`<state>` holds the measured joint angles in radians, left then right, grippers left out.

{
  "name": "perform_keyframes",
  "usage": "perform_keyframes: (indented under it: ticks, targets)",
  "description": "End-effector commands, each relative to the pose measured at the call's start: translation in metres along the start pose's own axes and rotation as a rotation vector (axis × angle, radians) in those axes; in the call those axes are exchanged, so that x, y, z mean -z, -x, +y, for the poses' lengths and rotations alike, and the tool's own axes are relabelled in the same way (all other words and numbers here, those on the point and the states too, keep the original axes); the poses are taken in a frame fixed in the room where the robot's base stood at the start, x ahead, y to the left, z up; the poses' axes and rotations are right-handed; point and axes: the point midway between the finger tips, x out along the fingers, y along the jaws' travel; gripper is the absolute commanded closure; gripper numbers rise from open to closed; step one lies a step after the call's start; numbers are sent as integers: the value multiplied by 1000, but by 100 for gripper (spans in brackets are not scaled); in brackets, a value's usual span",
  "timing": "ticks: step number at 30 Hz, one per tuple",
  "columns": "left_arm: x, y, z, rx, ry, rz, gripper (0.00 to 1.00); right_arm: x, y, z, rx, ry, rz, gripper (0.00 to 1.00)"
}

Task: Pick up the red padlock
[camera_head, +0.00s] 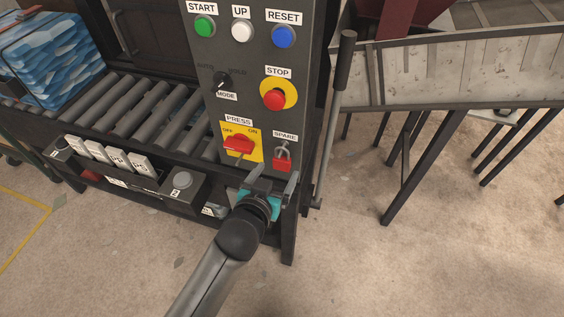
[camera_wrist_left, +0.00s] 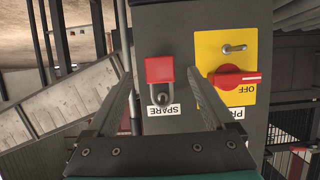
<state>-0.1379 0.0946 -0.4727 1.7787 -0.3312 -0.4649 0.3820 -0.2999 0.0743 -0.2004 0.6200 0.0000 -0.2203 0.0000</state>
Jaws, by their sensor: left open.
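The red padlock (camera_head: 282,163) hangs by its grey shackle on the dark control panel, just under the SPARE label, in the head view. In the left wrist view the padlock (camera_wrist_left: 159,71) shows upside down, between and beyond the two fingers. My left gripper (camera_head: 275,177) is open and empty, just below and in front of the padlock. In the left wrist view its fingers (camera_wrist_left: 166,85) stand apart on either side of the padlock, with no contact that I can make out. My right gripper is in neither view.
A red PRESS switch (camera_head: 238,144) on a yellow plate sits left of the padlock. A red STOP button (camera_head: 274,99) is above it. A lever (camera_head: 341,90) stands right of the panel. A roller conveyor (camera_head: 135,112) runs left. The floor in front is clear.

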Motion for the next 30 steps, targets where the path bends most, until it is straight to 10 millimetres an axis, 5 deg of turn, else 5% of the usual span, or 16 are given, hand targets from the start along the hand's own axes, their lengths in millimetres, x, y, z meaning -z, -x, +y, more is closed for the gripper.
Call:
perform_keyframes:
  ticks: [6, 16, 30]
  targets:
    - [-1, -26, 1, -1, -1, 0, 12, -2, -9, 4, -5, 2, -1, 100]
    - [0, -30, 1, -1, 0, 0, 14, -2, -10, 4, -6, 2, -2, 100]
    - [0, -30, 0, -1, 0, 0, 66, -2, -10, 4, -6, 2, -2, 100]
